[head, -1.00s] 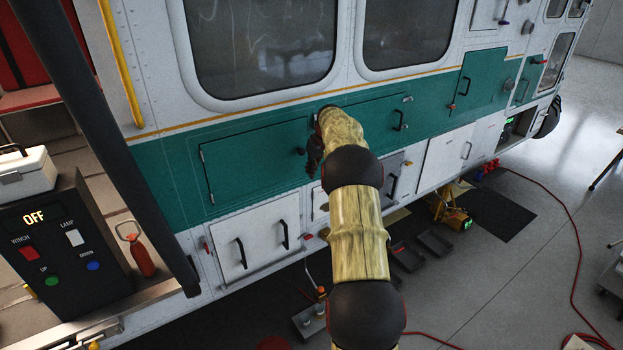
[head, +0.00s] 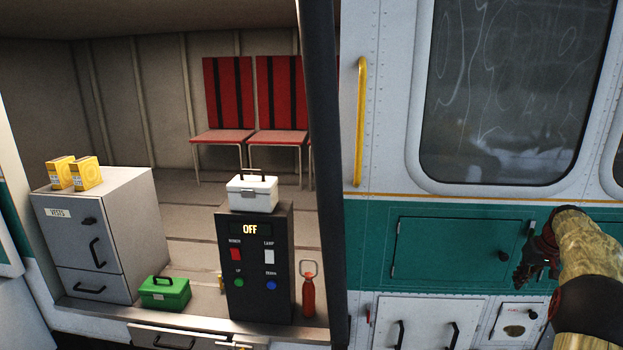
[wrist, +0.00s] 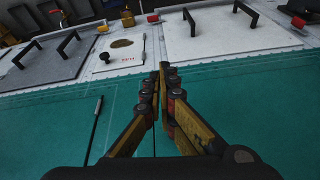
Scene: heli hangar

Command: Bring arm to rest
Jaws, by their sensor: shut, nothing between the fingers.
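My gripper (head: 528,268) is at the right of the head view, in front of the green side panel of the helicopter, at the end of my tan arm. In the wrist view my gripper (wrist: 160,78) has its fingers together, with nothing between them. The fingers point toward the white lower panels with black handles. I cannot tell whether the fingertips touch the panel.
A green hatch (head: 455,252) is left of my gripper. A yellow grab rail (head: 360,120) is on the white wall. In the open cabin stand a control box (head: 254,300) reading OFF, a grey cabinet (head: 140,215), a green case (head: 165,292) and a red bottle (head: 309,297).

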